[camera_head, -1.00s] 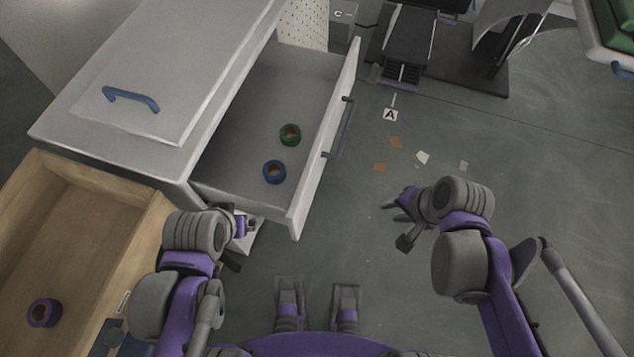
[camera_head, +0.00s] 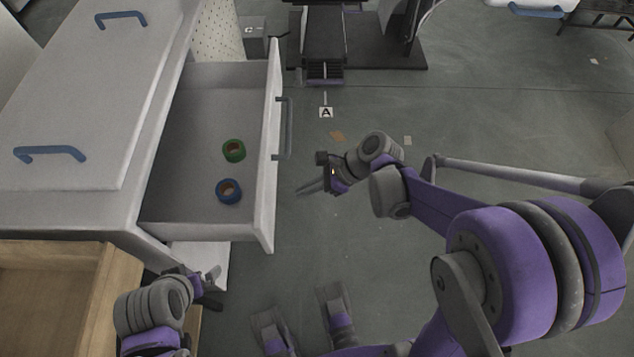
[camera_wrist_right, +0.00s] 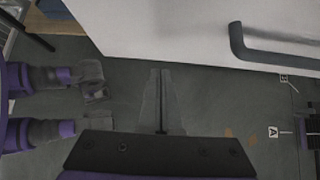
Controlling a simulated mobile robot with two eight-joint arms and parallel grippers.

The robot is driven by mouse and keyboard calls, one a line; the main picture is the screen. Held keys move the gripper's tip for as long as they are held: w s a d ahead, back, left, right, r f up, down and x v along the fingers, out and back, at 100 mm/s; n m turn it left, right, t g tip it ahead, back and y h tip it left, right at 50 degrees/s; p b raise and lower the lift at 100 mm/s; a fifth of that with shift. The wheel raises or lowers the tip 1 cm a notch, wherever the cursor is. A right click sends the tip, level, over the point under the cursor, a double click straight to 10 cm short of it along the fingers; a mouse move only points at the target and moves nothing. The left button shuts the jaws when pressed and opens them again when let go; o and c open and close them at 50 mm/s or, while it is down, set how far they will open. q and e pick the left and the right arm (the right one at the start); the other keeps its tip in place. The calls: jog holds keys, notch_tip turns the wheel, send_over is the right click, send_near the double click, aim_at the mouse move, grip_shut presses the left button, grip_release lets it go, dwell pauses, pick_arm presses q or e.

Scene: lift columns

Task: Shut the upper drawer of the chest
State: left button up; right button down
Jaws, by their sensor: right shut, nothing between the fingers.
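The upper drawer (camera_head: 180,215) of the white chest (camera_head: 75,110) stands pulled far out, with its front panel (camera_head: 267,175) facing right. A blue-grey bar handle (camera_head: 284,128) is on that panel, and it also shows in the right wrist view (camera_wrist_right: 275,55). A green tape roll (camera_head: 233,150) and a blue tape roll (camera_head: 229,190) lie inside the drawer. My right gripper (camera_head: 300,190) is shut and empty, a short way right of the panel, pointing at it. In the right wrist view its fingertips (camera_wrist_right: 160,72) are near the panel's edge. My left gripper (camera_head: 215,290) is below the drawer's near corner; its fingers are unclear.
A wooden box or drawer (camera_head: 60,290) is at lower left, near my left arm. A grey box (camera_head: 254,42) and a black stand (camera_head: 370,55) are behind. The floor right of the drawer is mostly clear, with a marker labelled A (camera_head: 326,112).

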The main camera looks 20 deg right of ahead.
jog(key=shift+w+a+f, duration=0.25)
jog(key=shift+w+a, duration=0.05)
jog(key=shift+a, duration=0.55)
jog(key=shift+w+a+f, duration=0.2)
jog(key=shift+w+a, duration=0.05)
jog(key=shift+a, duration=0.65)
jog(key=shift+w+a+f, duration=0.25)
jog(key=shift+w+a, duration=0.05)
jog(key=shift+a, duration=0.55)
jog(key=shift+a, duration=0.15)
jog(key=w+a, duration=0.2)
jog(key=a, duration=0.6)
jog(key=w+a+b, duration=0.1)
jog(key=w+a, duration=0.2)
jog(key=a, duration=0.6)
jog(key=w+a, duration=0.3)
jog(key=a, duration=0.6)
jog(key=shift+w, duration=0.2)
jog(key=shift+w+a, duration=0.1)
jog(key=shift+a, duration=0.05)
jog(key=shift+a+b, duration=0.15)
jog(key=shift+b, duration=0.15)
jog(key=shift+r, duration=0.1)
jog(key=shift+w, duration=0.1)
